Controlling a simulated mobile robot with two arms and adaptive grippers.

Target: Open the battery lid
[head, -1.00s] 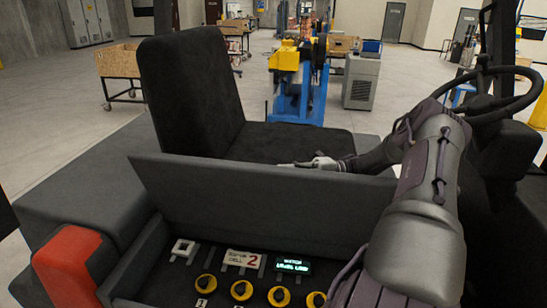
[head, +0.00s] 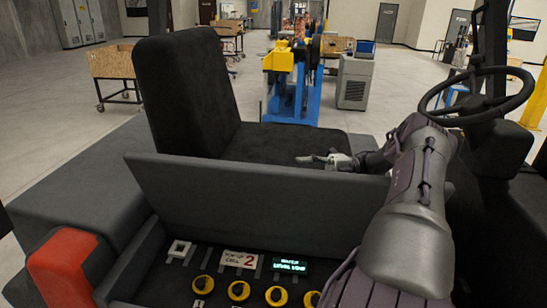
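The battery lid (head: 250,206) is a long dark grey panel that stands raised and tilted in front of the seat. Below it the battery compartment is open, with yellow-ringed caps (head: 239,291), a small lit green display (head: 289,266) and a white label with a red 2 (head: 239,259). My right gripper (head: 312,160) is behind the lid's top edge, over the seat cushion, with its fingers pointing left. The lid hides its lower part, so I cannot tell whether it touches the lid or how far its fingers are apart. My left gripper is not in view.
The black seat (head: 190,90) stands behind the lid. A steering wheel (head: 476,97) is at the right, close to my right arm. A red block (head: 62,268) is at the front left. Carts and machines stand on the open floor farther back.

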